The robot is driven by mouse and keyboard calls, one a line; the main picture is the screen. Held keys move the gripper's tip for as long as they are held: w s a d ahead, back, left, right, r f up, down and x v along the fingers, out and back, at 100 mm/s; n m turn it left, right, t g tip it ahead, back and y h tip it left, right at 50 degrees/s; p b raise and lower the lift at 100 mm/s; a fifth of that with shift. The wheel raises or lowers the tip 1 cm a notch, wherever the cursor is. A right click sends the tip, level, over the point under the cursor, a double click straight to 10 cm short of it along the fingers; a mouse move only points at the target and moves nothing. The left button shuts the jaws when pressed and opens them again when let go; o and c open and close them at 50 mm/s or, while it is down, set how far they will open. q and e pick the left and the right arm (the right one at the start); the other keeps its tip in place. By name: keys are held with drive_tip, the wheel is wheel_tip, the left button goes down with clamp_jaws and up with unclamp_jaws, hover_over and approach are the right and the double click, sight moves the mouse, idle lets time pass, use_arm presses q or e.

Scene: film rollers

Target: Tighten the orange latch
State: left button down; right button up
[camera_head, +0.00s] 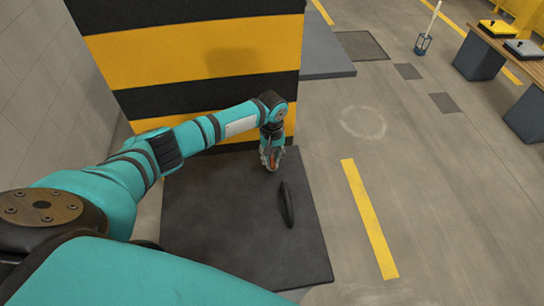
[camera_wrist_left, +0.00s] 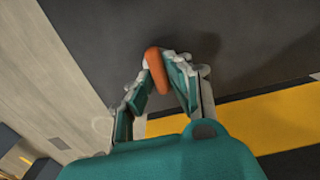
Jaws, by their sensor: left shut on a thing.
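The orange latch (camera_wrist_left: 156,68) is a small rounded orange piece in the left wrist view, close to a dark grey surface (camera_wrist_left: 250,45). My left gripper (camera_wrist_left: 153,70) is shut on it, with one finger on each side. In the head view my left gripper (camera_head: 270,163) points down at the far edge of the dark slab, and a little orange (camera_head: 274,160) shows between its fingers. The fingers hide part of the latch, and I cannot tell how it is mounted. My right gripper is not in view.
A yellow-and-black striped block (camera_head: 190,62) stands right behind the gripper. A dark slab (camera_head: 235,235) lies below, with a long black object (camera_head: 287,204) on it. A pale wall (camera_head: 50,90) is at the left. Open floor (camera_head: 430,190) lies to the right; a bench (camera_head: 500,48) stands far right.

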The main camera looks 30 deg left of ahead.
use_arm(q)
drive_tip(key=shift+m, duration=0.3)
drive_tip(key=shift+r+m+p, duration=0.15)
drive_tip(key=shift+m+p, duration=0.5)
drive_tip(key=shift+m, duration=0.35)
drive_tip(key=shift+d+m+p, duration=0.1)
drive_tip(key=shift+m+p, duration=0.25)
drive_tip(key=shift+m, duration=0.55)
drive_tip(key=m+p, duration=0.1)
drive_tip(key=m, duration=0.4)
drive_tip(key=shift+d, duration=0.1)
drive_tip(key=m, duration=0.4)
drive_tip(key=shift+m+p, duration=0.3)
drive_tip(key=shift+m, duration=0.1)
drive_tip(key=shift+d+m, duration=0.1)
drive_tip(key=shift+m, duration=1.4)
drive_tip(key=c, duration=1.3)
unclamp_jaws()
